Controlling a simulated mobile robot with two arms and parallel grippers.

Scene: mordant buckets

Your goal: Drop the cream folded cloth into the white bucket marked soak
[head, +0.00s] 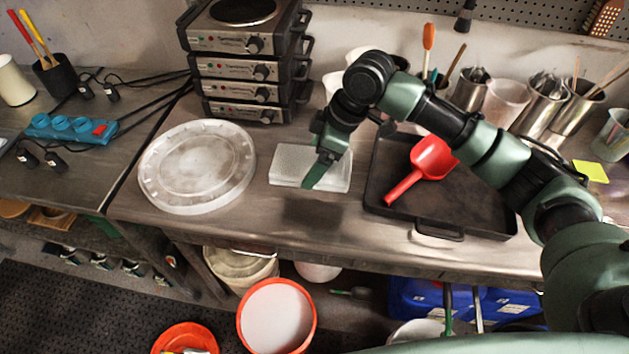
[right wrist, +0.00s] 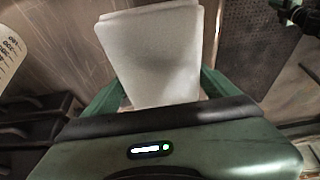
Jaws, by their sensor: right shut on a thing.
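The cream folded cloth (head: 287,163) is a flat pale block over the worktop (head: 270,225). My right gripper (head: 318,165) is shut on it. A dark shadow on the worktop below suggests that the cloth is held above the surface. The right wrist view shows the cloth (right wrist: 165,55) between the green fingers (right wrist: 163,92). On the floor in front stands an orange-rimmed bucket (head: 242,318) with a whitish inside. A pale bucket (head: 240,268) stands under the bench, partly hidden. I can read no soak marking on any bucket. My left gripper is not in view.
A round translucent lid (head: 197,165) lies left of the cloth. A dark tray (head: 470,205) with a red scoop (head: 432,158) lies to the right. Stacked hotplates (head: 245,70) stand behind. Another orange-rimmed container (head: 186,336) is on the floor. The worktop's front strip is clear.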

